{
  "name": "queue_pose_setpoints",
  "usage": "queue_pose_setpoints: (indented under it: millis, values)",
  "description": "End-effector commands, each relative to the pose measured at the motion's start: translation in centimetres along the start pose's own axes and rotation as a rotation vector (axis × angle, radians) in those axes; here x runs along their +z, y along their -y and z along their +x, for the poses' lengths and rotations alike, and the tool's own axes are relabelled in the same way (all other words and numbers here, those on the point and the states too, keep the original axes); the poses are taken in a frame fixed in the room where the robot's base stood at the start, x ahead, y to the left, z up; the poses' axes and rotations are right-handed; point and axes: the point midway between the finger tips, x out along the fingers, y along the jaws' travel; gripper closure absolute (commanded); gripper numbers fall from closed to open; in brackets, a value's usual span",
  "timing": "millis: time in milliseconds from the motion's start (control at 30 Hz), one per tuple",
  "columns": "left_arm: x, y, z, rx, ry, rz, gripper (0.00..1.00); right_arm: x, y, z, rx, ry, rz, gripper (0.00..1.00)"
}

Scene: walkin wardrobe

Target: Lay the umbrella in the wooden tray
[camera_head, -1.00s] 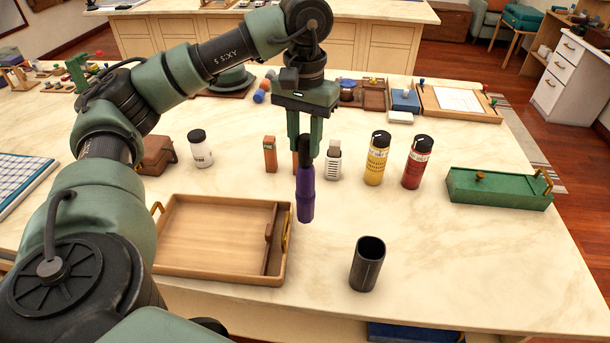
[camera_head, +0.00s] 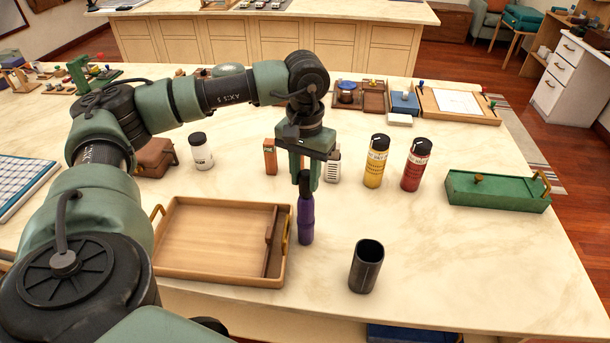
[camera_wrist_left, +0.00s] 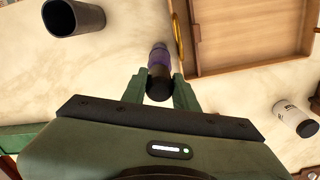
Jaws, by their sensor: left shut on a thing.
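The purple umbrella (camera_head: 306,220) with a black handle hangs upright from my left gripper (camera_head: 306,178), just right of the tray. My left gripper is shut on its black top part; the fingers also show on either side of the umbrella (camera_wrist_left: 160,58) in the left wrist view. The wooden tray (camera_head: 205,273) lies at the front left of the table, with brass handles and a divider near its right side. The tray (camera_wrist_left: 198,40) shows right of the umbrella in the left wrist view. I cannot tell whether the umbrella's lower end touches the table. My right gripper is out of view.
A dark open cup (camera_head: 367,266) stands right of the umbrella. Yellow (camera_head: 376,161) and red (camera_head: 416,164) bottles, a white-labelled jar (camera_head: 201,151) and a green box (camera_head: 497,190) stand behind. The front right tabletop is clear.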

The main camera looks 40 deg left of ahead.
Motion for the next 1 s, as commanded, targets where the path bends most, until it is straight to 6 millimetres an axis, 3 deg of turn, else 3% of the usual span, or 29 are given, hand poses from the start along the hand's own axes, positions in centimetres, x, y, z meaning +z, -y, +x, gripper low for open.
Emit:
queue_pose_setpoints:
  millis: [33,100,533,1000]
  values:
    - [0.0,0.0,0.2,0.0,0.0,0.0,0.66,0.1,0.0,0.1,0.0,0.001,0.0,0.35]
    - [0.0,0.0,0.1,0.0,0.001,0.0,0.49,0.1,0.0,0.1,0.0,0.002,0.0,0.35]
    - [-0.1,-0.1,-0.6,0.001,-0.002,0.0,0.49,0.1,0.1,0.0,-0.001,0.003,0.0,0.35]
    - [-0.1,-0.1,-9.8,0.002,-0.003,0.002,0.49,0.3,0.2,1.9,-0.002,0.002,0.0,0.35]
